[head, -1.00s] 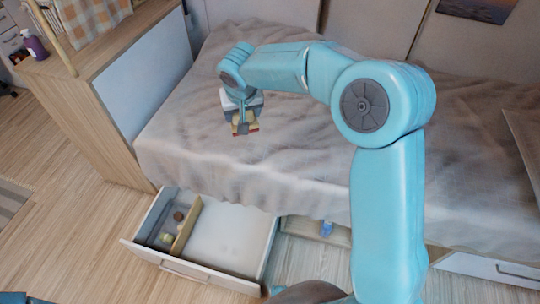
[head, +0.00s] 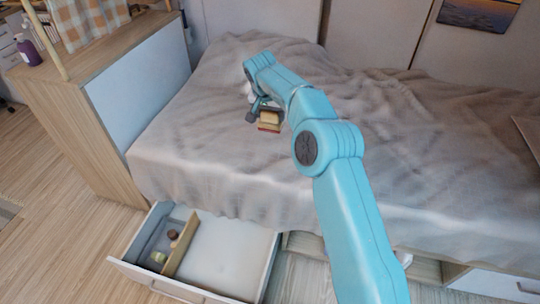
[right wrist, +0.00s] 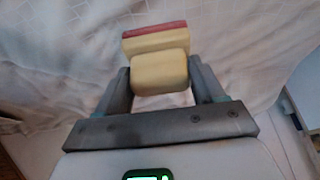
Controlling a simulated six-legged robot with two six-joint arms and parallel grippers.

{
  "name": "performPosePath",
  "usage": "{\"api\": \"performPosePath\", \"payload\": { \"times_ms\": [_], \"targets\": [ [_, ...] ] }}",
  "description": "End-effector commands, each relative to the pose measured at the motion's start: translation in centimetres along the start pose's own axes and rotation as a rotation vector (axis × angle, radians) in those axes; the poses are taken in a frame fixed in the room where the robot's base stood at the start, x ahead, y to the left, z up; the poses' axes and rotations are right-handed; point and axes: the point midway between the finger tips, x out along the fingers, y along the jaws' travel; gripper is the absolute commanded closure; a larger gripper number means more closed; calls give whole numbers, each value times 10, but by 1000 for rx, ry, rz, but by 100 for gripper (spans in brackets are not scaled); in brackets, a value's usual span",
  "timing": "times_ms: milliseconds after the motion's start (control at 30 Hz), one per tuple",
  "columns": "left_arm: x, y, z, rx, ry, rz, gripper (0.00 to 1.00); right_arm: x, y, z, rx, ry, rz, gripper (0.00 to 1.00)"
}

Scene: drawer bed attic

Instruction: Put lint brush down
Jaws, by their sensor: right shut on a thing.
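The lint brush (head: 269,119) is a pale yellow, wood-like block with a red strip along one edge. My right gripper (head: 261,112) is shut on it, and the arm partly covers the gripper in the head view. In the right wrist view the lint brush (right wrist: 158,72) sits between the two dark fingers, with its red edge facing away from the gripper. It is over the bed's grey-beige blanket (head: 215,135); I cannot tell whether it touches it. My left gripper is not in view.
An open white drawer (head: 225,255) juts out below the bed, with a wooden divider (head: 181,246) and several small round items in its left compartment. A wooden cabinet (head: 95,130) with a purple bottle (head: 31,52) stands at the left. Most of the blanket is clear.

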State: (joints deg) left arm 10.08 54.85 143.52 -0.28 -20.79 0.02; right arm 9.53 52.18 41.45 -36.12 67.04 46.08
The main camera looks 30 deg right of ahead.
Motion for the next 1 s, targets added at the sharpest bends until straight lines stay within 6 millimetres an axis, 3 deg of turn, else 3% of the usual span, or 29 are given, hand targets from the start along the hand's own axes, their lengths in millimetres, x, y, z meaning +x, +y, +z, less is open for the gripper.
{"api": "performPosePath", "payload": {
  "times_ms": [33, 100, 300, 567, 800, 1000],
  "targets": [
    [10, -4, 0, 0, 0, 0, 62, 19, 0, 9, -2, -3, 2, 56],
    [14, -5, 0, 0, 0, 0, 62, 38, 0, 17, -2, -4, 1, 56],
    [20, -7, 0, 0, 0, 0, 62, 76, 0, 32, -1, -1, 0, 56],
    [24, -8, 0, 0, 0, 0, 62, 95, 0, 40, -1, 1, -1, 56],
    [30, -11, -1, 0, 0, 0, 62, 135, -1, 57, -1, 0, -1, 56],
    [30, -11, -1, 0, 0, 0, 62, 138, -1, 58, -1, 2, -2, 56]
  ]
}}
